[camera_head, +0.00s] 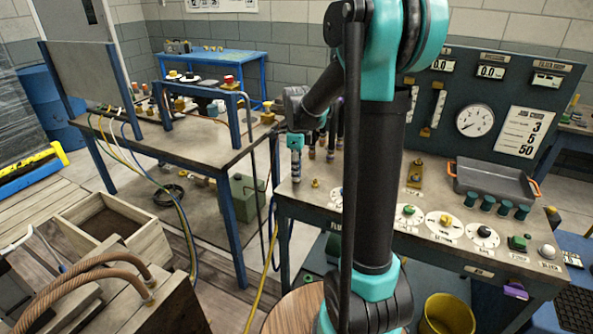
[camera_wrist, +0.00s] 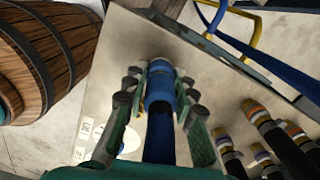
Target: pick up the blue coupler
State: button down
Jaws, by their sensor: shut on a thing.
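The blue coupler (camera_wrist: 160,86) sits between the fingers of my gripper (camera_wrist: 158,100) in the wrist view. It has a blue body and a blue hose running back toward the camera. My gripper is shut on it, with green linkages on both sides. In the head view, my gripper (camera_head: 295,146) is over the left end of the control bench, pointing down. The coupler's lower end there is small, and I cannot tell whether it touches the bench top.
Other couplers with coloured bands (camera_wrist: 257,112) stand close to the right in the wrist view. The bench (camera_head: 330,215) carries knobs, a grey tray (camera_head: 490,180) and a gauge panel (camera_head: 490,105). A wooden barrel (camera_wrist: 50,50) is at left in the wrist view.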

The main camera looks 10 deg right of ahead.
notch_tip(320, 180, up, 20)
dwell(0.6)
jog(key=shift+f, duration=0.1)
